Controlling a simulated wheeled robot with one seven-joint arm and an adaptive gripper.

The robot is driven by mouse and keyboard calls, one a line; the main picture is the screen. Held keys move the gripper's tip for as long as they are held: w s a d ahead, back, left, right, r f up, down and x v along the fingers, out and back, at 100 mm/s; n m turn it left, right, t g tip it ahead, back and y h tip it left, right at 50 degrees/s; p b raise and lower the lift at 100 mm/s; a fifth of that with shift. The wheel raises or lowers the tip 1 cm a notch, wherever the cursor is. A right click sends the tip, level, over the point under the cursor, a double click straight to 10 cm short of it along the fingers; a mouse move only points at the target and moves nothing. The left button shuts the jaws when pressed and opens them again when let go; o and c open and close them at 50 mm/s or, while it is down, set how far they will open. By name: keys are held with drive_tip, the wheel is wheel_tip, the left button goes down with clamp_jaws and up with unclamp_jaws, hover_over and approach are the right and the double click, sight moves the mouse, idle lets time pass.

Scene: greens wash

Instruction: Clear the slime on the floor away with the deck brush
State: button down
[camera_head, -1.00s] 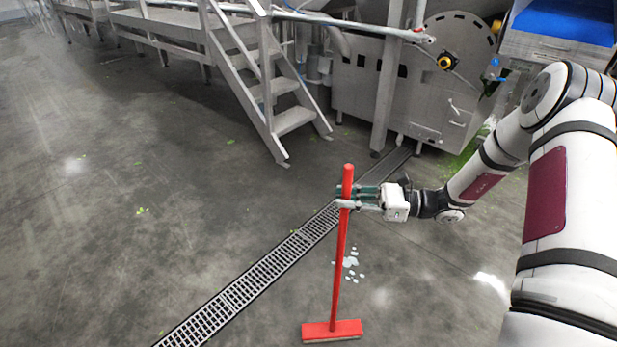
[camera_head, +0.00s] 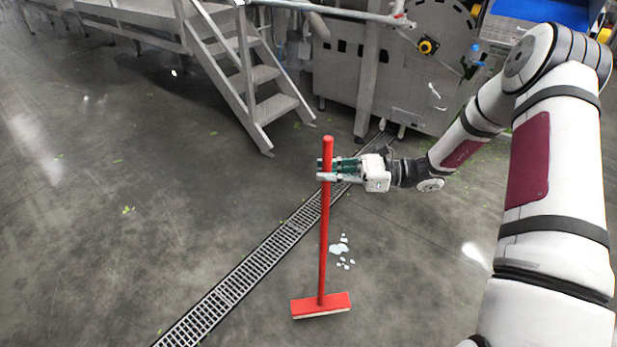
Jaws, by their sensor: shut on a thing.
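The deck brush (camera_head: 323,240) is red, with a long handle and a wide block head (camera_head: 321,305) low in the picture. It stands nearly upright. My gripper (camera_head: 327,170) is shut on the handle near its top. Whether the bristles touch the floor I cannot tell for sure. A patch of pale whitish blobs (camera_head: 340,248), which looks like the slime, lies on the floor just right of the handle, behind the brush head. The brush and the patch appear apart.
A floor drain grating (camera_head: 249,272) runs diagonally, left of and behind the brush. Metal steps (camera_head: 255,85) and a large steel machine (camera_head: 400,80) stand at the back. Small green scraps (camera_head: 128,210) dot the floor. The floor at left is open.

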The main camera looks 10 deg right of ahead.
drive_tip(key=shift+r+p, duration=0.5)
drive_tip(key=shift+r, duration=0.45)
drive_tip(key=shift+s, duration=0.1)
